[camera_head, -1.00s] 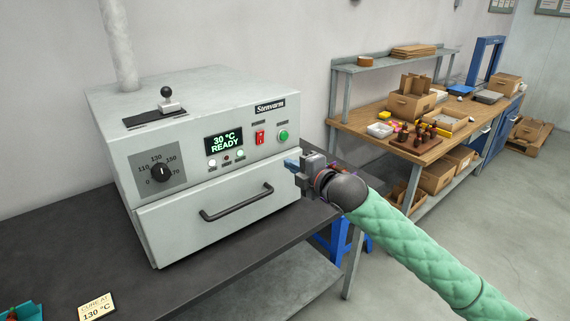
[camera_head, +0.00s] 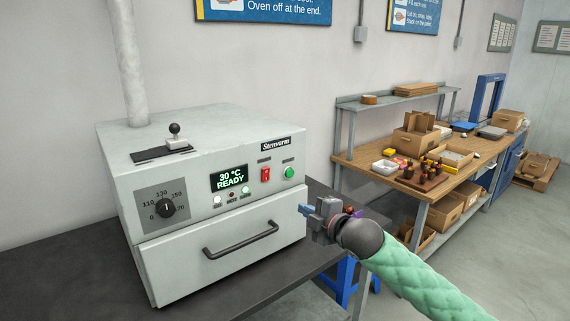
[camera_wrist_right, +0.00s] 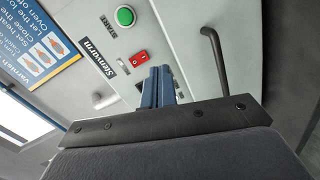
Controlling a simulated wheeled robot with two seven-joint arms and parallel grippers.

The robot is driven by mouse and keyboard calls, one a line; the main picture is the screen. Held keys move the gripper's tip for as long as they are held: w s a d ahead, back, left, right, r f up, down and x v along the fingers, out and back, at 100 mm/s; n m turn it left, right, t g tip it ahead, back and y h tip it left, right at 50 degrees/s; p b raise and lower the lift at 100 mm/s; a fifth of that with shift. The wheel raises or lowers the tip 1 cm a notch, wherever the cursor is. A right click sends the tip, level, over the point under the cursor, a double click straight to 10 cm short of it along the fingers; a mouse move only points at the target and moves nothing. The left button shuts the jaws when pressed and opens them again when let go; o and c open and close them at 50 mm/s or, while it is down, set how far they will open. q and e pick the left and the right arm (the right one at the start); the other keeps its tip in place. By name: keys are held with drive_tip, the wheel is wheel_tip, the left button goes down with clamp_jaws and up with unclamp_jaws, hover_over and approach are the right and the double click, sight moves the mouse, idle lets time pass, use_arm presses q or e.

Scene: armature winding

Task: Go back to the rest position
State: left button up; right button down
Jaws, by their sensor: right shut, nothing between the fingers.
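My right gripper (camera_head: 306,210) is in front of the right side of the oven's front face, with its arm in a green quilted sleeve. Its blue fingers (camera_wrist_right: 158,86) are together and empty in the right wrist view, pointing at the oven front near the red switch (camera_wrist_right: 140,57). The grey oven (camera_head: 220,280) stands on a dark bench. Its drawer-like door is closed, with a dark handle (camera_head: 241,240). The display (camera_head: 229,178) reads 30 °C READY. The dial (camera_head: 166,208) and green button (camera_head: 290,172) are on the panel. My left gripper is not in view.
The dark bench (camera_head: 80,270) holds the oven. At right, a wooden workbench (camera_head: 360,163) carries boxes, trays and a rack of small parts. A blue-legged item stands beneath my right arm. Open floor (camera_head: 530,250) lies at the right.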

drive_tip(key=w+d+f+m+h, duration=0.6)
drive_tip(key=d+m, duration=0.3)
drive_tip(key=m, duration=0.3)
drive_tip(key=s+d+f+m+g+h, duration=0.15)
drive_tip(key=s+f, duration=0.25)
drive_tip(key=f, duration=0.7)
drive_tip(key=s+d+f+m+g+h, duration=0.1)
drive_tip(key=s+d+f+m+g, duration=0.3)
drive_tip(key=f, duration=0.8)
drive_tip(key=s+a+f+m+g, duration=0.1)
drive_tip(key=s+a+f+g, duration=0.2)
drive_tip(key=s+f, duration=1.5)
drive_tip(key=s+a+f+g, duration=0.1)
drive_tip(key=s+f, duration=0.4)
drive_tip(key=s, duration=0.3)
drive_tip(key=s+a+f+m+g, duration=0.1)
drive_tip(key=s+f, duration=0.3)
drive_tip(key=s, duration=0.4)
drive_tip(key=s+a+f+g, duration=0.1)
drive_tip(key=s+f+g, duration=0.1)
drive_tip(key=s+f, duration=0.3)
drive_tip(key=s, duration=0.3)
drive_tip(key=shift+s+f, duration=0.3)
drive_tip(key=shift+s, duration=0.05)
